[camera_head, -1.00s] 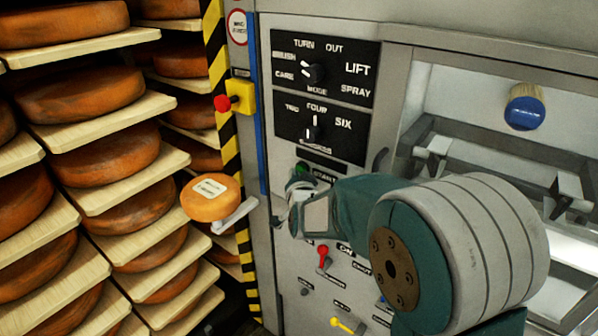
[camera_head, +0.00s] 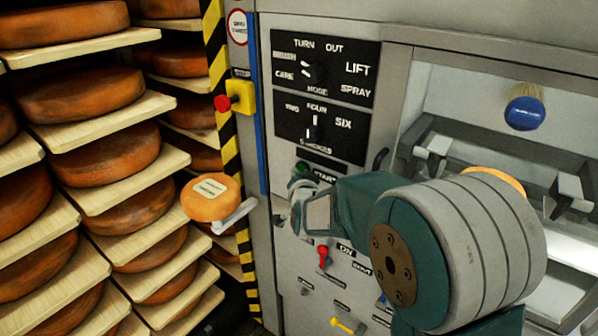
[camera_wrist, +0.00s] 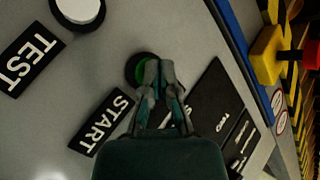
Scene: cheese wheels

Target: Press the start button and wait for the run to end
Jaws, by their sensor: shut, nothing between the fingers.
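The green start button (camera_wrist: 136,68) sits in a dark ring beside the START label (camera_wrist: 101,121) in the wrist view. My gripper (camera_wrist: 158,68) is shut and empty, with its fingertips over the right part of the button. I cannot tell whether they touch or press it. In the head view my gripper (camera_head: 296,190) is at the panel just under the green button (camera_head: 302,168), and the wrist hides part of the panel. The mode knob (camera_head: 314,73) and the wedge-count knob (camera_head: 314,127) are above.
A white button (camera_wrist: 78,10) lies by the TEST label. A red emergency button (camera_head: 222,103) on a yellow box and a small cheese (camera_head: 210,198) on a bracket are left of the panel. A red lever (camera_head: 323,257) is below. Shelves of cheese wheels fill the left.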

